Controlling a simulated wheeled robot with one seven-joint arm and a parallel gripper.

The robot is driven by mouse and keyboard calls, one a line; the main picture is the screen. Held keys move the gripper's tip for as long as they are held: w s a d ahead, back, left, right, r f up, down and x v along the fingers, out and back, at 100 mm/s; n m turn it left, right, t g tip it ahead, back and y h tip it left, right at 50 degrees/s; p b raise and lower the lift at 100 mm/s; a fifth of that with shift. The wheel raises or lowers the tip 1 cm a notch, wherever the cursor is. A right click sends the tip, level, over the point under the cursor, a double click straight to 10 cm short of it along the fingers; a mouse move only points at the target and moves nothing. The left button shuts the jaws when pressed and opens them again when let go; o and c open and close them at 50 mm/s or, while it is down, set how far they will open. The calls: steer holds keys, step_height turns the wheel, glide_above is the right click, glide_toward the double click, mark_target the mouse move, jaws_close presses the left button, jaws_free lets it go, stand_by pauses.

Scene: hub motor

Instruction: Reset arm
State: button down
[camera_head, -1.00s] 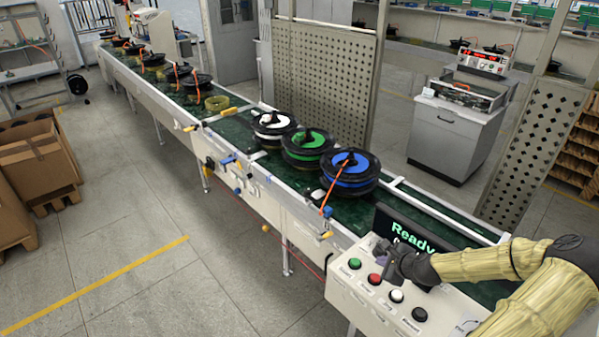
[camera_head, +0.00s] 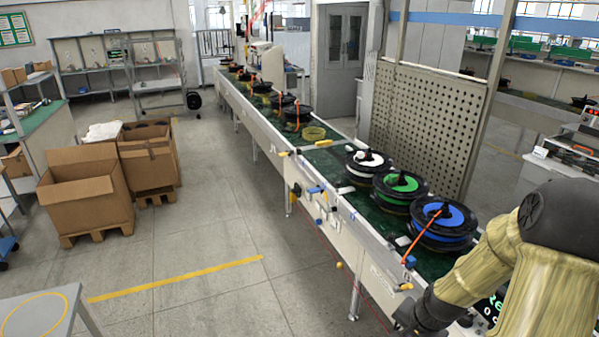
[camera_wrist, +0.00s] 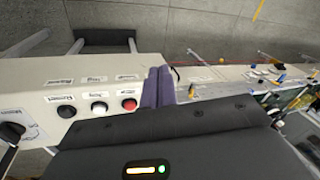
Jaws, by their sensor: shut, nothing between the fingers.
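My gripper shows in the wrist view (camera_wrist: 158,88) with its two purple fingers pressed together and nothing between them. It is over the control panel (camera_wrist: 205,68), beside the red button (camera_wrist: 129,104), the white button (camera_wrist: 99,107) and a black button (camera_wrist: 66,111). Whether it touches the panel cannot be told. In the head view my arm comes in at the lower right, and the fingertips are cut off or hidden at the bottom edge. The display (camera_head: 490,306) is mostly hidden behind my arm.
The conveyor (camera_head: 345,196) carries hub motors with a white (camera_head: 368,160), a green (camera_head: 400,182) and a blue (camera_head: 443,216) face. Cardboard boxes (camera_head: 88,198) stand on pallets at the left. A grey table (camera_head: 45,312) is at the lower left. The floor between is clear.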

steer(key=s+a+r+n+h+b, duration=0.1)
steer(key=s+a+r+n+b, duration=0.1)
steer(key=s+a+r+n, duration=0.6)
steer(key=shift+a+r+n, duration=0.4)
steer(key=shift+a+n, duration=0.5)
steer(key=shift+a, duration=0.2)
steer(key=shift+s, duration=0.1)
